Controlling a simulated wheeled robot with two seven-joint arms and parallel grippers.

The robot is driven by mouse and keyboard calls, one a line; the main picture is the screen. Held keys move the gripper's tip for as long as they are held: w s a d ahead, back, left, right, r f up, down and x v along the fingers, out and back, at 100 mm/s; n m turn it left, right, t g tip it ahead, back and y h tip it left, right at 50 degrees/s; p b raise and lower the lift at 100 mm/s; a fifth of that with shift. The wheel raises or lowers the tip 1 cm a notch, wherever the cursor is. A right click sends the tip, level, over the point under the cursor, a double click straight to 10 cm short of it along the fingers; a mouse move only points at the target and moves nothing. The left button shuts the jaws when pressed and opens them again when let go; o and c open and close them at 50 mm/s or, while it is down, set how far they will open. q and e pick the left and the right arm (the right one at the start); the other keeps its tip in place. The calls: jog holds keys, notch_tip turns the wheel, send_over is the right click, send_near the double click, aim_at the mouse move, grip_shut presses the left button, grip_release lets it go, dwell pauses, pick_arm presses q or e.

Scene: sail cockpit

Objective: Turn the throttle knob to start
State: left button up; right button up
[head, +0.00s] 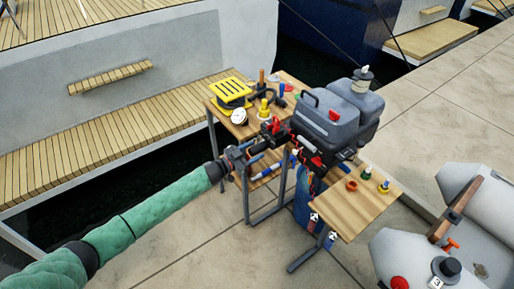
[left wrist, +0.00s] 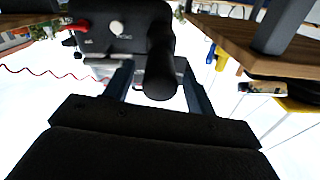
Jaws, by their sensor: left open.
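The grey outboard motor (head: 338,125) stands at the workbench, and its black tiller arm reaches left from it. The throttle knob (head: 257,142) appears as the dark grip at the tiller's outer end. In the left wrist view the knob (left wrist: 160,68) is a black rounded cylinder pointing toward the camera. My left gripper (head: 238,156) is at the end of the tiller, open. In the left wrist view its two fingers (left wrist: 157,82) lie on either side of the knob, with a gap visible at least on the right. Whether either finger touches it is unclear. My right gripper is not in view.
A wooden bench (head: 238,126) behind the tiller holds a yellow-topped box (head: 231,93) and several small tools. A lower wooden shelf (head: 358,207) at right carries small parts. A grey inflatable boat (head: 410,258) lies at lower right. Open paving (head: 205,250) is in front.

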pick_arm(q)
jog(key=shift+x, duration=1.15)
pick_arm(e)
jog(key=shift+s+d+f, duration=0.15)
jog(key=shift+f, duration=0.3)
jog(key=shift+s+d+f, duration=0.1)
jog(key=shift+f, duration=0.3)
pick_arm(q)
jog(key=c, duration=1)
jog(key=shift+a, duration=0.1)
